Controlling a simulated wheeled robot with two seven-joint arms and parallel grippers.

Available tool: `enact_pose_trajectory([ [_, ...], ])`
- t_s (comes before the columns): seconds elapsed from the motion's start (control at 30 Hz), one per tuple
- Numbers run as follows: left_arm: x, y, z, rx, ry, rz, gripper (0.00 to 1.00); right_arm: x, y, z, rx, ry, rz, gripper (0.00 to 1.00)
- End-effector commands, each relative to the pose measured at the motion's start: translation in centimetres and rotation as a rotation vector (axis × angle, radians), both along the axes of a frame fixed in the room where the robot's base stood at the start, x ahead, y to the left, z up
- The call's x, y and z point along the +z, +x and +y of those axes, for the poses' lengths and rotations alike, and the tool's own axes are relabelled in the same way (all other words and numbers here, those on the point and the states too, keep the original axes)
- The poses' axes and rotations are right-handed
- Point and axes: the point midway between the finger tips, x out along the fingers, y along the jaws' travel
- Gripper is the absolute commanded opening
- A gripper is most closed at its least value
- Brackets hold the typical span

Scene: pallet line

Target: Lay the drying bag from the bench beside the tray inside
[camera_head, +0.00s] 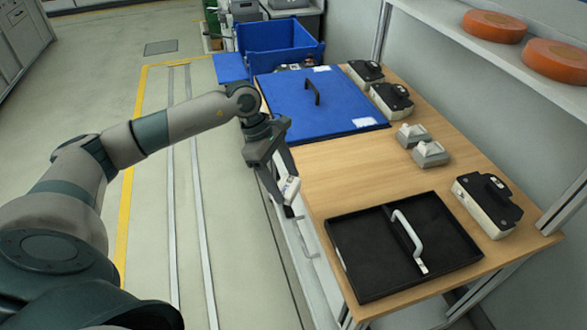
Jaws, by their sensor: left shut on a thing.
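My left gripper (284,190) is in the middle of the view, just off the left long edge of the wooden bench (335,165), fingers pointing down. It is shut on a small white thing (291,189), which looks like the drying bag; the fingers partly hide it. The black tray (359,264) lies flat near the front end of the bench, to the right of and nearer than the gripper. A light grey curved handle (407,233) stands in the tray with a small white label by its end. My right gripper is not in view.
A blue panel with a black handle (325,115) covers the bench's far part. A blue bin (275,45) stands behind it. Black-and-white devices (487,205) and small grey blocks (431,153) line the right side. Orange discs (494,26) sit on a shelf. Bare wood lies between panel and tray.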

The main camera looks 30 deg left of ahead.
Motion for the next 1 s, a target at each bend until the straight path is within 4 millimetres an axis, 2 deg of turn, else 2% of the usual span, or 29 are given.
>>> enact_pose_trajectory([
  [0.27, -3.0, -4.7, -0.5, -0.537, -0.001, 0.003, 0.43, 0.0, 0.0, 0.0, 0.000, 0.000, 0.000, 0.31],
  [0.47, -5.0, -8.4, -1.8, -0.978, -0.002, 0.000, 0.43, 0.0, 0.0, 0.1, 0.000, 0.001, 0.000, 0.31],
  [0.57, -6.1, -10.3, -3.4, -1.220, -0.003, -0.002, 0.43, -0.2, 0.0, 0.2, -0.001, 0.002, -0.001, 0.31],
  [0.63, -7.1, -11.6, -5.3, -1.408, -0.004, -0.005, 0.43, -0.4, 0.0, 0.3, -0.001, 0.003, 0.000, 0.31],
  [0.7, -7.6, -12.2, -7.1, -1.525, -0.003, -0.005, 0.43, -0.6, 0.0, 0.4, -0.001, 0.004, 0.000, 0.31],
  [0.9, -8.3, -12.9, -11.2, -1.683, 0.000, -0.005, 0.43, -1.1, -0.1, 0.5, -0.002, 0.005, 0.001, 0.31],
  [1.0, -8.4, -13.1, -12.4, -1.718, 0.000, -0.004, 0.43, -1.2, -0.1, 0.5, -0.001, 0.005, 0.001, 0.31],
])
